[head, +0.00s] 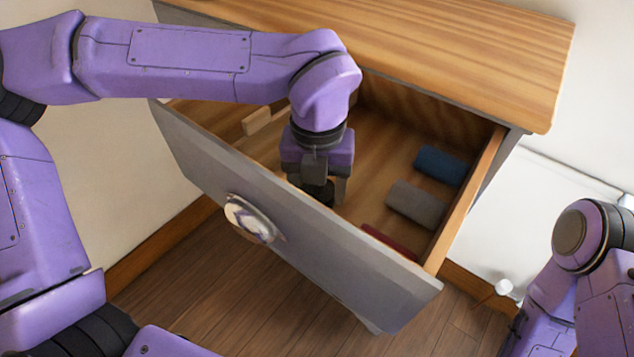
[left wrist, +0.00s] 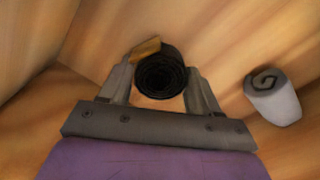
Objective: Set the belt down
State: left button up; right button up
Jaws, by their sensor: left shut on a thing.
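The belt (left wrist: 160,72) is a black rolled coil with a tan end showing at its upper left in the left wrist view. My left gripper (left wrist: 160,84) is shut on it, one finger on each side. In the head view the left gripper (head: 322,186) points down inside the open drawer (head: 436,262), just behind its grey front. The dark belt (head: 319,193) shows there only partly, between the fingers. I cannot tell whether it touches the drawer floor. My right arm shows at the lower right of the head view, its gripper out of frame.
In the drawer's right part lie a blue roll (head: 441,166), a grey roll (head: 416,204) and a dark red item (head: 389,242) partly hidden by the front. A small wooden block (head: 256,121) is at the left. The wooden top (head: 440,50) overhangs the back. Drawer floor between is bare.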

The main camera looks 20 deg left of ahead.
aim_at(318, 189)
pick_arm(q)
jog(key=shift+f, duration=0.15)
jog(key=o, duration=1.2)
jog(key=shift+o, duration=0.2)
notch_tip(318, 189, up, 12)
jog(key=shift+r, duration=0.2)
